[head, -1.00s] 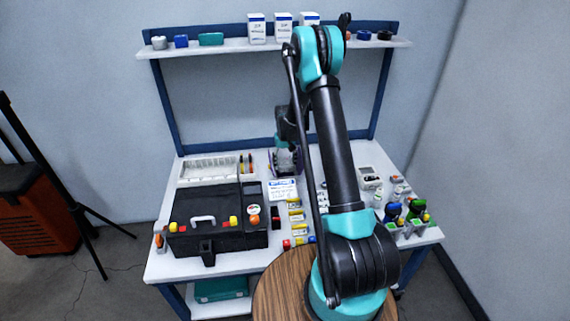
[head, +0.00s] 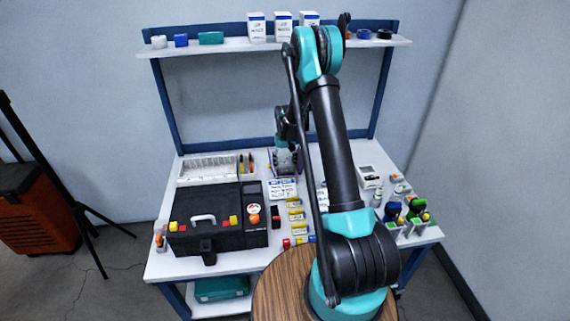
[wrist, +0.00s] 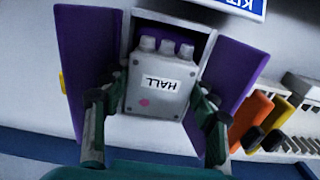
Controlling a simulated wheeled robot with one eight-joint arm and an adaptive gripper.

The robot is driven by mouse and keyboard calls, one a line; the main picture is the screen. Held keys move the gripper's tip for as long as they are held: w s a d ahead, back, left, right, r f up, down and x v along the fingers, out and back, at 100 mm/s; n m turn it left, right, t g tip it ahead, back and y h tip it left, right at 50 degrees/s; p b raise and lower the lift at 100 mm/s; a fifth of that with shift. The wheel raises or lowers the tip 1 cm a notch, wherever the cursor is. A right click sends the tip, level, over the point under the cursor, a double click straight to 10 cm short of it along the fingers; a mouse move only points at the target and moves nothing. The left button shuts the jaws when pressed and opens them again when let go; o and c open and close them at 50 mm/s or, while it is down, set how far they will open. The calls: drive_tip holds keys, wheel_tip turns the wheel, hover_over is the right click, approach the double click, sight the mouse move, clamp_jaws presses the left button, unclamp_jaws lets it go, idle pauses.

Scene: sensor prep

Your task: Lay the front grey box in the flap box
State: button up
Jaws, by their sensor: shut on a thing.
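The grey box (wrist: 155,88), with a HALL label, a pink dot and several round knobs along one edge, is between the fingers of my gripper (wrist: 157,104) in the wrist view. My gripper is shut on it. The flap box (wrist: 178,17) lies behind it, open, with purple flaps (wrist: 234,78) spread to both sides. The grey box overlaps the opening; I cannot tell how deep it sits or whether it touches the bottom. In the head view my gripper (head: 286,160) is at the back middle of the table and hides most of the flap box.
A black case (head: 215,237) fills the table's left front. A white tray (head: 207,168) stands behind it, with orange and yellow tools (wrist: 262,118) near the right flap. A KIT card (head: 282,190) and several small yellow boxes (head: 296,215) lie in front.

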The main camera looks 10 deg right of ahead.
drive_tip(key=o, duration=1.1)
drive_tip(key=shift+o, duration=0.6)
drive_tip(key=shift+o, duration=1)
drive_tip(key=shift+r, duration=3.5)
